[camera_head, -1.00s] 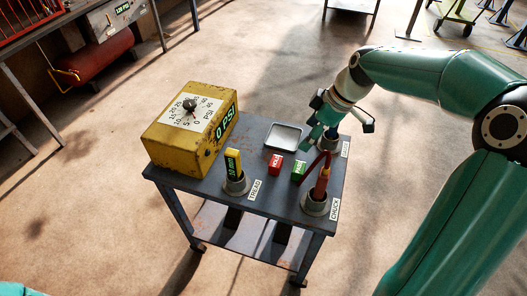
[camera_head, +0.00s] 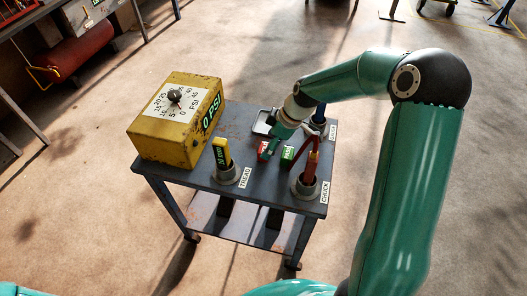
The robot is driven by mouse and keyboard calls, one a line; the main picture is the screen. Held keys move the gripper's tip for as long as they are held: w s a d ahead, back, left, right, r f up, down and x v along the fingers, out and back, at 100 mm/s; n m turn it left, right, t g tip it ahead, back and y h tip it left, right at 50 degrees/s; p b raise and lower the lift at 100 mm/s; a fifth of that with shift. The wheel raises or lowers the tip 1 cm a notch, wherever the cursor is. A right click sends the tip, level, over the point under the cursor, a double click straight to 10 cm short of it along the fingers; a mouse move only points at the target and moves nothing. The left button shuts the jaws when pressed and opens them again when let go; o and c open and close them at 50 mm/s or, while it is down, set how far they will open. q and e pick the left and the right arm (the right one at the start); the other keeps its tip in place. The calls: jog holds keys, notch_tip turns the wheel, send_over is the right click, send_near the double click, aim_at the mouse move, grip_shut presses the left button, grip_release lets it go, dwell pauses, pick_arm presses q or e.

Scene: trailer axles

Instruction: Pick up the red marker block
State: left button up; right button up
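The red marker block (camera_head: 262,148) stands on the dark cart top (camera_head: 203,174), between the yellow box and the green block (camera_head: 287,155). My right arm reaches in from the right. Its gripper (camera_head: 270,147) is low over the cart, with a finger right at the red block's right side. The finger partly covers the block. Whether they touch, and whether the fingers are open or shut, I cannot tell. My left gripper is not in view.
A yellow pressure box (camera_head: 170,140) with a dial reads 0 PSI. A red-handled tool (camera_head: 311,167) stands in the chuck cup. A grey tray (camera_head: 262,121) is partly hidden behind my wrist.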

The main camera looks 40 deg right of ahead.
aim_at(264, 148)
jog(key=x, duration=0.3)
jog(key=shift+w+a+f, duration=0.15)
jog(key=c, duration=1.3)
